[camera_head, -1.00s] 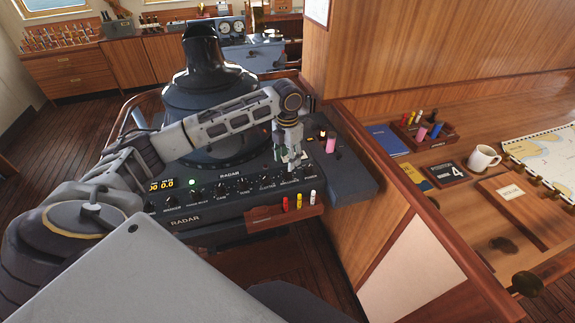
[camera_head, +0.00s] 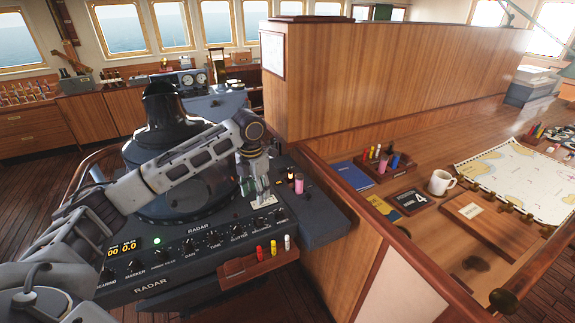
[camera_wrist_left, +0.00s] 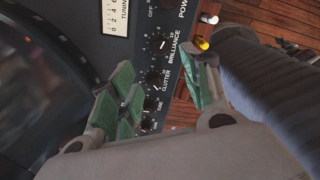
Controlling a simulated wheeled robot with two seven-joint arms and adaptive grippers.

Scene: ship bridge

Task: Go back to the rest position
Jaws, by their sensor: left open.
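My left arm reaches in from the left in the head view, across the front of the black radar console (camera_head: 160,285). My left gripper (camera_head: 262,198) hangs downward over the right part of the console's panel. In the left wrist view the green-padded fingers (camera_wrist_left: 165,95) stand apart with nothing between them. The panel's knobs, such as the brilliance knob (camera_wrist_left: 160,44), show beyond and between the fingers. My right gripper is not in view.
A small wooden holder (camera_head: 240,269) with red, yellow and white markers is fixed at the console's front. To the right, a wooden chart table bears a white mug (camera_head: 440,182), a blue book (camera_head: 351,176) and a chart (camera_head: 515,170). A tall wooden partition (camera_head: 390,85) stands behind.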

